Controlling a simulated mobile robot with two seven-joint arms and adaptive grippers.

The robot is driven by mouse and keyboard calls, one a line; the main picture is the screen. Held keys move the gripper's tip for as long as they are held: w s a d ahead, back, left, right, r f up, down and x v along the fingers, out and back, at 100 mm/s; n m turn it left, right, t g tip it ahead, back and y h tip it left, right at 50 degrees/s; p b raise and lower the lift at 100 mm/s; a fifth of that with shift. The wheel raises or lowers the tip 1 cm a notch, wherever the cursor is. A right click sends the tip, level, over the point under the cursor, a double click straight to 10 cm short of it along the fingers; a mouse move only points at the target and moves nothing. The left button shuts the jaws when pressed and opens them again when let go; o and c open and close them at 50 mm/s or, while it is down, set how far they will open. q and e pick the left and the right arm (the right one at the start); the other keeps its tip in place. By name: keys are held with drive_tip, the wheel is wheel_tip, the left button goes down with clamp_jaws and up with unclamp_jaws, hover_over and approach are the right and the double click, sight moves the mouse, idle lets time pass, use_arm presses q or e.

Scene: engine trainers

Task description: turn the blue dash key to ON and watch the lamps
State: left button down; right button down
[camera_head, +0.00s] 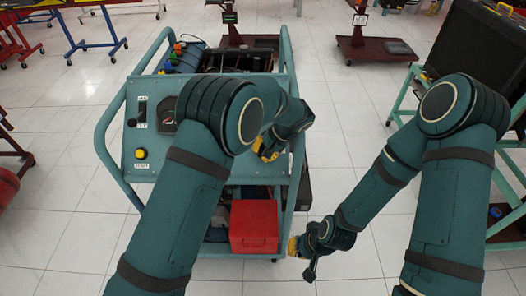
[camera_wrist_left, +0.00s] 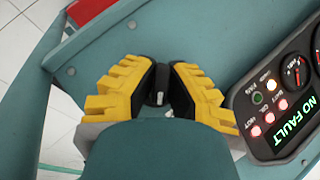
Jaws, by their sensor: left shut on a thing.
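The blue engine trainer (camera_head: 150,115) stands ahead with its sloping dash panel facing me. My left gripper (camera_head: 268,150) is at the right part of this panel, partly behind my forearm. In the left wrist view my left gripper (camera_wrist_left: 160,88) has its yellow-and-black fingers shut on a dark key (camera_wrist_left: 159,97) with a pale mark. Right of it, the lamp panel (camera_wrist_left: 245,100) shows several lamps glowing orange and red, and one dark green-ringed lamp (camera_wrist_left: 257,98). A display (camera_wrist_left: 291,123) reads NO FAULT in green. My right gripper (camera_head: 303,255) hangs low, away from the panel; its finger opening is unclear.
A red box (camera_head: 254,226) sits low in the trainer's frame. A yellow button (camera_head: 141,153) and a gauge are on the panel's left. Another green stand (camera_head: 500,150) with a dark panel is at right. Tiled floor between is open.

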use_arm(q)
drive_tip(key=shift+f, duration=0.1)
drive_tip(key=c, duration=1)
unclamp_jaws()
